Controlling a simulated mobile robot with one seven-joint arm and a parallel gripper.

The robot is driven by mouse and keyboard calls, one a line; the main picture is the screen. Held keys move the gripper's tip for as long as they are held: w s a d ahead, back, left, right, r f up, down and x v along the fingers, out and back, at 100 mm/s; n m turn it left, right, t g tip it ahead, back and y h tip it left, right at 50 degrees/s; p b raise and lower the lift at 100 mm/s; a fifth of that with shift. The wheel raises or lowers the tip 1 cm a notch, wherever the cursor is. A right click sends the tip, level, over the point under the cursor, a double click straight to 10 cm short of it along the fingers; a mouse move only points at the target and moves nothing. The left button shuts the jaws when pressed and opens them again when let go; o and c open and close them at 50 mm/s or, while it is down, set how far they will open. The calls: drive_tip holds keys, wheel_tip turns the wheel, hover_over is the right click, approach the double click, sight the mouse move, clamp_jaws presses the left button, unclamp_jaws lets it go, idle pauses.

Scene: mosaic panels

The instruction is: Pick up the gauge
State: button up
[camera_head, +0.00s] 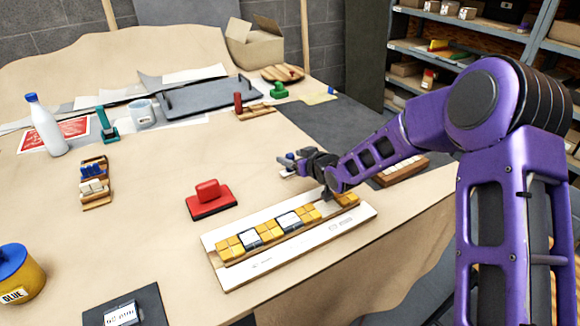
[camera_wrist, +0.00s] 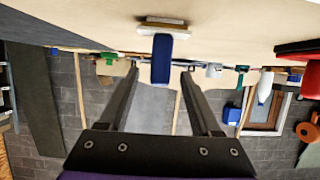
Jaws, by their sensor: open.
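No part is clearly marked as the gauge. A blue upright handle on a pale base (camera_wrist: 162,58) stands on the table in line with my gripper and is the likeliest match. In the head view its blue top (camera_head: 290,156) shows by the fingertips, with most of it hidden behind my gripper. My gripper (camera_head: 286,164) reaches in low from the right, roughly level. In the wrist view my gripper (camera_wrist: 161,74) is open, with the blue handle seen between its two fingers. Whether the fingertips reach past the handle is unclear. Nothing is held.
A white panel with yellow and white tiles (camera_head: 345,218) lies below my gripper. A red-handled block (camera_head: 207,192) sits to the left. A wooden tray (camera_head: 402,170) lies to the right, partly behind my arm. A grey slab (camera_head: 210,95) lies further back. Bare table separates these.

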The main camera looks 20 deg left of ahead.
clamp_jaws()
idle(0.4)
